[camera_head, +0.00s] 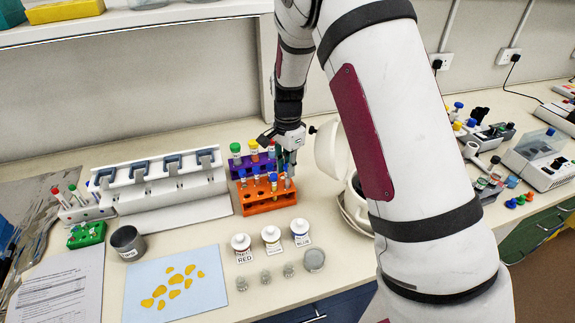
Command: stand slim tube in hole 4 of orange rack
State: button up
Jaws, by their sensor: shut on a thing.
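My gripper (289,163) points down over the right end of this rack. It is shut on a slim tube (288,182), which looks near upright at the rack's right end. The jaws hide much of the tube. I cannot tell whether its lower end is inside a hole or just above one. The hole numbers are too small to read.
A purple rack (234,171) with capped tubes stands close behind the orange rack. A white pipette stand (170,190) is to the left. Labelled jars (272,236) stand in front.

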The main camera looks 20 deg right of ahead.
jog(key=shift+f, duration=1.15)
jog(key=o, duration=0.9)
notch_tip(320, 180, up, 12)
jog(key=shift+r, duration=0.1)
dwell(0.4)
